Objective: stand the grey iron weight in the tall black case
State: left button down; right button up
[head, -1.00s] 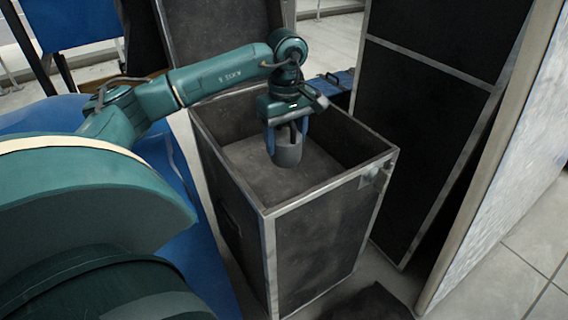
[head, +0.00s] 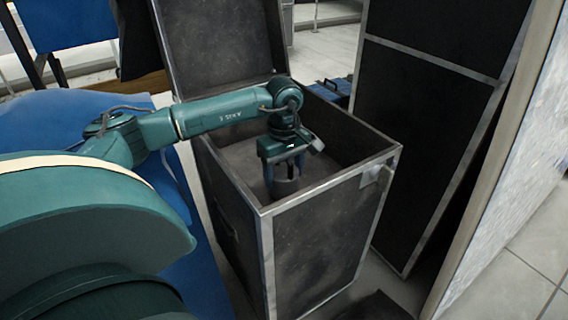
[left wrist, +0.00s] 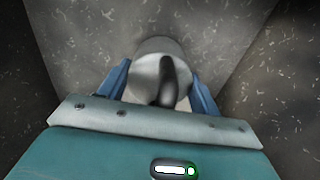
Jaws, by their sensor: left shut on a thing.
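The tall black case (head: 330,235) stands open in the middle of the head view, with pale metal edges. My left gripper (head: 285,177) reaches down inside its walls, shut on the grey iron weight (head: 287,186). In the left wrist view the weight (left wrist: 150,68) is a round grey body with a dark handle across its top, between the two blue fingers of my gripper (left wrist: 162,82). The weight looks upright. Case walls show around it, and I cannot tell whether its underside touches the case floor. My right gripper is not in view.
The case's raised lid (head: 220,45) stands behind it. A tall dark panelled case (head: 425,120) stands to the right, next to a pale board (head: 510,170). A blue box (head: 335,90) lies behind. Blue cloth (head: 70,118) covers the left side.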

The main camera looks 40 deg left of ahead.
pick_arm(q)
jog(key=shift+w+f, duration=0.1)
jog(key=shift+f, duration=0.05)
jog(key=shift+f, duration=0.15)
jog(key=shift+c, duration=1.6)
grip_release()
jog(key=shift+f, duration=0.15)
jog(key=shift+r, duration=0.5)
notch_tip(320, 180, up, 11)
jog(key=p, duration=0.4)
jog(key=shift+f, duration=0.2)
jog(key=shift+r, duration=0.35)
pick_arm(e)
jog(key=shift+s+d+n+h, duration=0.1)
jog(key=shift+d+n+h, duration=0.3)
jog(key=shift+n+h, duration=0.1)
